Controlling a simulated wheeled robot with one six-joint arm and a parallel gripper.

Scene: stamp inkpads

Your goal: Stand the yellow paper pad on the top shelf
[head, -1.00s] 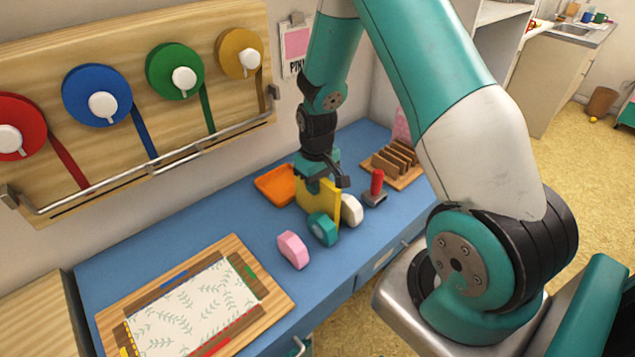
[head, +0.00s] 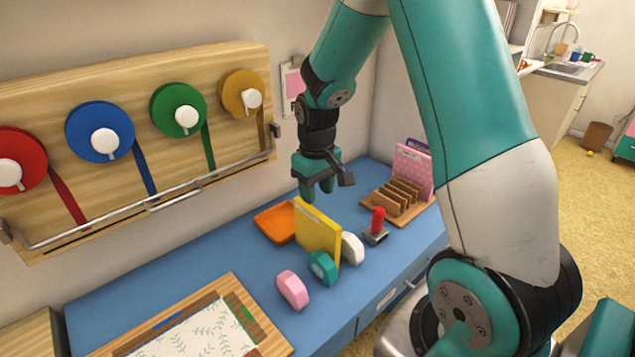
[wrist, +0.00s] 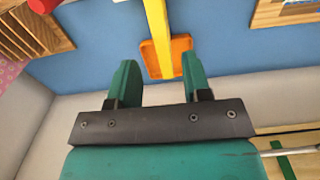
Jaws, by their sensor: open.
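The yellow paper pad (head: 318,231) stands upright on edge on the blue worktop, between the orange tray and several small blocks. My gripper (head: 318,192) is above the pad, open and empty, with its fingertips apart from it. In the wrist view the pad (wrist: 157,28) shows as a narrow yellow strip beyond the gap between my fingers (wrist: 155,80). The top shelf cannot be clearly identified in these views.
An orange tray (head: 274,223) lies behind the pad. A teal block (head: 323,268), a white block (head: 352,248) and a pink block (head: 292,289) are in front. A red-handled stamp (head: 377,224) and a slotted wooden rack (head: 400,195) stand to the right.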

